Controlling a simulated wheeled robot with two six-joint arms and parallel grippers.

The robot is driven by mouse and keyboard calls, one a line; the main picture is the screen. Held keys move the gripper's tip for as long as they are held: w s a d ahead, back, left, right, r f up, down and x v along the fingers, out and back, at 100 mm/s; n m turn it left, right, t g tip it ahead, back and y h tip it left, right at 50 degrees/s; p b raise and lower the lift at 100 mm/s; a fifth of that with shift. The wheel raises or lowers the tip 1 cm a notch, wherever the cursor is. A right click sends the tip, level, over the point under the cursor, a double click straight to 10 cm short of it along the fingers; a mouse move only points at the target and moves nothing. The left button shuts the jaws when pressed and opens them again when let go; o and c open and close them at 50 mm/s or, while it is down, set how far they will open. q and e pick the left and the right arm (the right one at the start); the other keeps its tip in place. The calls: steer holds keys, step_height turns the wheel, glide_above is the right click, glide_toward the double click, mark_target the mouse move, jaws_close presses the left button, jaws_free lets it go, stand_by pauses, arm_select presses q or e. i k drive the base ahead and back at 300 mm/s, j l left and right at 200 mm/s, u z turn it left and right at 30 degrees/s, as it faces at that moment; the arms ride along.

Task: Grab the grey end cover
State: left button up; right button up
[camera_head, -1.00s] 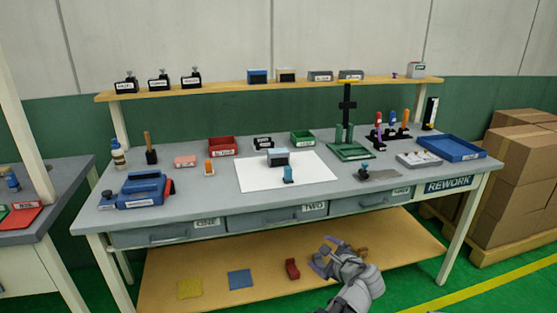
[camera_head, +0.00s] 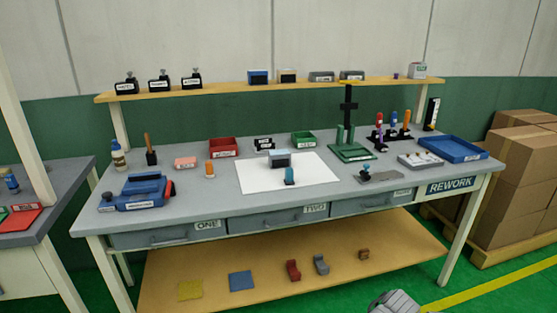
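A small grey piece (camera_head: 321,264) stands on the wooden lower shelf beneath the bench, just right of a similarly shaped red piece (camera_head: 293,270). It looks like the grey end cover, but no label on it is readable. A rounded grey part of my arm (camera_head: 396,303) shows at the bottom edge, right of centre, apart from the grey piece and nearer to me. No fingertips are visible there, so what that arm holds, if anything, is hidden. My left gripper is out of view.
On the lower shelf (camera_head: 220,265) also lie a yellow square (camera_head: 190,290), a blue square (camera_head: 241,281) and a small brown block (camera_head: 364,254). The bench drawers (camera_head: 275,220) hang above this shelf. Cardboard boxes (camera_head: 520,175) stand at right.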

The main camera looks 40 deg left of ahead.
mark_target(277, 159)
steer(key=i+j, duration=0.1)
steer(key=j, duration=0.25)
steer(key=i+j, duration=0.15)
steer(key=j, duration=0.25)
steer(key=i+j, duration=0.1)
steer(key=j, duration=0.25)
steer(key=i+j, duration=0.1)
steer(key=j, duration=0.25)
